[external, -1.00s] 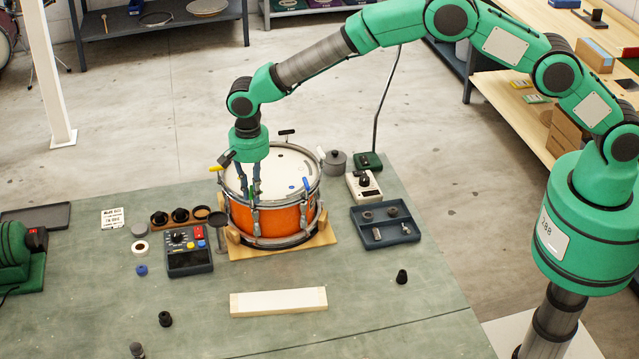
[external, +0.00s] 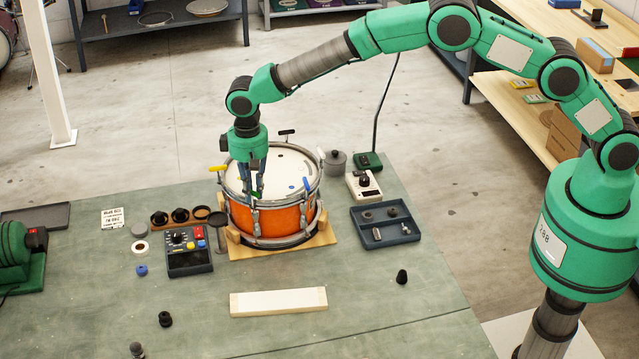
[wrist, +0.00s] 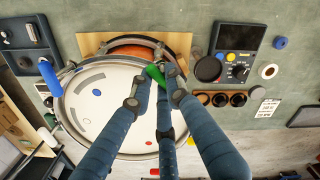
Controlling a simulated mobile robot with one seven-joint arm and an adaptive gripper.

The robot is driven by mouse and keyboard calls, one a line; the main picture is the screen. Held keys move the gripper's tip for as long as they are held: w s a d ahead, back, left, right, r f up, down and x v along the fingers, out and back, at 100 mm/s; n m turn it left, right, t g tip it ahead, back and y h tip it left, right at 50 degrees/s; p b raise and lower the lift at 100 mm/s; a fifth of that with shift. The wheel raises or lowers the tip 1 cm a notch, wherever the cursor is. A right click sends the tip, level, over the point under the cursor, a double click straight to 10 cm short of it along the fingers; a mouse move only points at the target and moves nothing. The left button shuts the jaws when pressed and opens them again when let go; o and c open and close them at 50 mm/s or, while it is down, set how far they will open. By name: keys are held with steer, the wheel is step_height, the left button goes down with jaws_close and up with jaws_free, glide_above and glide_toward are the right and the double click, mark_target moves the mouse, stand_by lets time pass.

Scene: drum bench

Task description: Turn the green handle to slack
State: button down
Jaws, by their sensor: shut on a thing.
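The orange snare drum (external: 275,222) with a white head stands on a wooden base on the bench. The green handle (wrist: 155,74) sits at the drum's near rim, partly hidden by my fingers; only a little green (external: 257,196) shows in the external view. My gripper (external: 257,194) points down over the rim, its fingers shut on the green handle. The fingers also show in the wrist view (wrist: 157,90), closed around the handle's end.
A blue handle (external: 306,183), a yellow handle (external: 217,168) and a black handle (external: 287,132) stand around the rim. A control box (external: 189,262) is left of the drum, a parts tray (external: 387,238) right. A pale wooden bar (external: 278,302) lies in front.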

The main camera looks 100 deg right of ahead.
steer(key=n, duration=0.7)
steer(key=shift+w+b, duration=0.2)
steer(key=shift+b, duration=0.15)
steer(key=n, duration=0.7)
steer(key=shift+w+n, duration=0.15)
steer(key=shift+n, duration=0.15)
steer(key=n, duration=0.6)
steer(key=shift+w+b, duration=0.1)
steer(key=shift+b, duration=0.2)
steer(key=n, duration=0.6)
steer(key=shift+a+n, duration=0.2)
steer(key=shift+n, duration=0.1)
steer(key=c, duration=1.7)
jaws_free()
steer(key=shift+o, duration=0.2)
steer(key=shift+r, duration=0.1)
